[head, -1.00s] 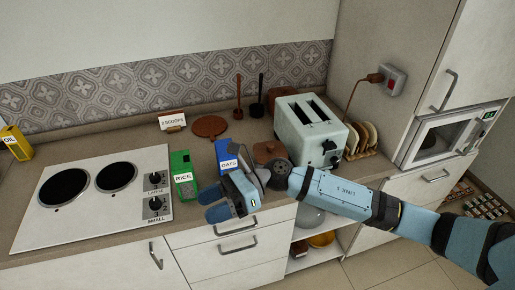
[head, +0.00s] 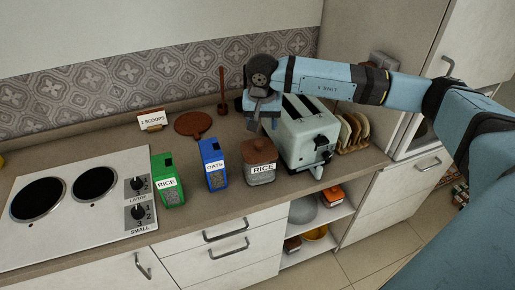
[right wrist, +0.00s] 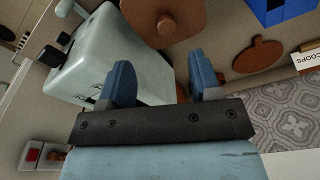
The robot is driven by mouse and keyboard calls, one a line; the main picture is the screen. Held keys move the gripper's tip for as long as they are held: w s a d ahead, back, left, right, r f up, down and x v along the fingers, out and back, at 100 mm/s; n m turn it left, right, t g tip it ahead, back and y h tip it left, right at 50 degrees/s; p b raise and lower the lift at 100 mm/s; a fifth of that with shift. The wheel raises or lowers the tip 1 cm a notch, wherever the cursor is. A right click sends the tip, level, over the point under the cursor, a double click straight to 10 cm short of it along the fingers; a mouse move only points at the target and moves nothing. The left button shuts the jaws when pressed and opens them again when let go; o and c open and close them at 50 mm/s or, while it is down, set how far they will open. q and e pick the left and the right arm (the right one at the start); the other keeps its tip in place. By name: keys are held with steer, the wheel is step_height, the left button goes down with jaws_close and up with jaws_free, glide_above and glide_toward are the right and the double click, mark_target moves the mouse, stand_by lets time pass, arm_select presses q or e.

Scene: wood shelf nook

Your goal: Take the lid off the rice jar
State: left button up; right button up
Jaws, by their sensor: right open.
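The rice jar (head: 262,177) stands upright on the counter, with a RICE label and a round brown knobbed lid (head: 258,150) on top. In the right wrist view the lid (right wrist: 165,18) shows at the top edge, beyond the fingertips. My right gripper (head: 263,122) is open and empty, pointing down above and behind the jar, beside the toaster. Its two blue fingers also show in the right wrist view (right wrist: 159,62), apart from the lid. My left gripper is not in view.
A pale toaster (head: 308,140) stands close right of the jar. A blue oats box (head: 213,172) and a green rice box (head: 168,188) stand to its left. A brown round board (head: 192,124) lies behind. The stove (head: 80,215) is at the left. The counter's front strip is clear.

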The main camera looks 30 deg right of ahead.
mark_target(259, 142)
steer(key=f, duration=0.3)
steer(key=shift+w+d+f, duration=0.1)
steer(key=shift+w+f, duration=0.15)
steer(key=shift+f, duration=0.1)
steer(key=f+p, duration=0.1)
steer(key=f, duration=0.1)
steer(key=w+f+p, duration=0.1)
steer(key=f, duration=0.1)
steer(key=shift+f, duration=0.75)
steer(key=shift+c, duration=0.3)
steer(key=c, duration=1)
